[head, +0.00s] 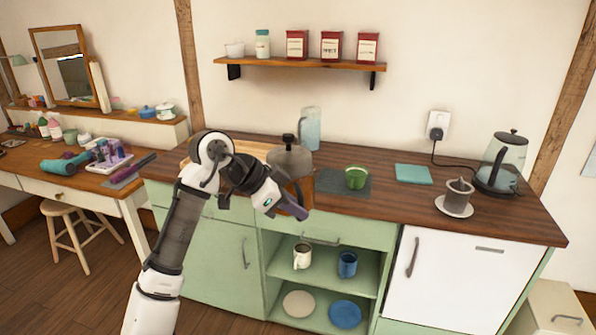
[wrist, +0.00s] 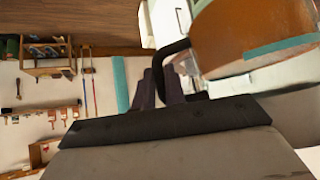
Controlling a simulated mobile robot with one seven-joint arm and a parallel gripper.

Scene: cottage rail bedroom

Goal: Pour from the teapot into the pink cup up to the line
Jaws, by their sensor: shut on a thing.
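The teapot (head: 291,160), with a grey upper part, a dark lid knob and an orange-brown lower body, is at the counter's front left, partly hidden by my arm. In the wrist view the teapot (wrist: 250,35) shows its orange-brown side, a teal band and a black handle. My gripper (wrist: 172,88) is shut on that handle; my gripper (head: 290,206) also shows at the counter's front edge. I cannot tell whether the teapot touches the counter. A green cup (head: 356,178) stands upright on a dark mat right of the teapot. I see no pink cup; no fill line can be made out.
A clear bluish jug (head: 311,130) stands behind the teapot. A teal cloth (head: 413,174), a grey strainer-like vessel (head: 458,192) on a white saucer and a glass kettle (head: 502,160) are to the right. Mugs sit on the open shelf below.

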